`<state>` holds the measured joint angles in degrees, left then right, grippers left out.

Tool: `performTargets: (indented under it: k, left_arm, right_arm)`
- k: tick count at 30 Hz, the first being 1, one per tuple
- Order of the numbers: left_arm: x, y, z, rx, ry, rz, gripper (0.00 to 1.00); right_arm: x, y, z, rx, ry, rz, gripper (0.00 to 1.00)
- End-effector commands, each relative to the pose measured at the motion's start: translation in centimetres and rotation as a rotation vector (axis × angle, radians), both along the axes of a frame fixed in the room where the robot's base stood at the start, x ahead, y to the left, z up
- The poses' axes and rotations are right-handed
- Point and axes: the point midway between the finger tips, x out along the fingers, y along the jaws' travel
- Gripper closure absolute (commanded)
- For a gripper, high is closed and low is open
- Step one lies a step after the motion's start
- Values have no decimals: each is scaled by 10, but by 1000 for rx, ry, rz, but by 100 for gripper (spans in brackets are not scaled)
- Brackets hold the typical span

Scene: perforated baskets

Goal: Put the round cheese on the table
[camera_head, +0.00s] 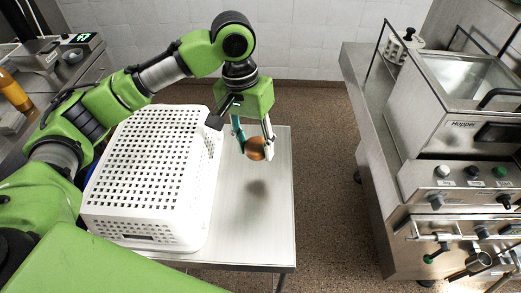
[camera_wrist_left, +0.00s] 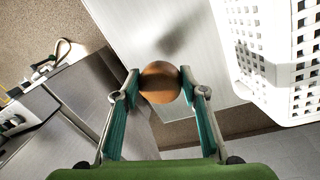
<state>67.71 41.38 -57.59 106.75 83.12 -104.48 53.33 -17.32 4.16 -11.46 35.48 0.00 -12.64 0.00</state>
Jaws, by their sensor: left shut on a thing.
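The round cheese (camera_head: 255,149) is orange-brown and held between the fingertips of my left gripper (camera_head: 254,141). It hangs above the white table (camera_head: 267,222), with its shadow on the tabletop below and apart from it. In the left wrist view, the cheese (camera_wrist_left: 160,83) sits between the two fingertips of the left gripper (camera_wrist_left: 160,86), and the table (camera_wrist_left: 150,30) shows behind it. My right gripper is in neither view.
A white perforated basket (camera_head: 150,170) stands on the table to the left of the cheese. The tabletop right of the basket is bare. A steel hopper machine (camera_head: 450,130) stands on the right across a stretch of floor. A bottle (camera_head: 14,92) stands at the far left.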

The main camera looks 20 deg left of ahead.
Motion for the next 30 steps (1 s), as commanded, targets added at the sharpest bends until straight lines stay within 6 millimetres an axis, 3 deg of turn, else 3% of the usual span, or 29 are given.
performTargets:
  k: [6, 11, 18, 30]
  left_arm:
    - [24, -3, -29, 0, 1, 2, 87]
    - [31, -5, -39, -1, 2, 0, 87]
    - [35, -4, -69, 1, 1, 0, 87]
    - [35, -5, -77, 0, 0, -1, 87]
  right_arm:
    - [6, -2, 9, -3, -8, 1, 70]
    - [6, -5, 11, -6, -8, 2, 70]
    - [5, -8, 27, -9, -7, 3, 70]
    - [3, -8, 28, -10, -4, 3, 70]
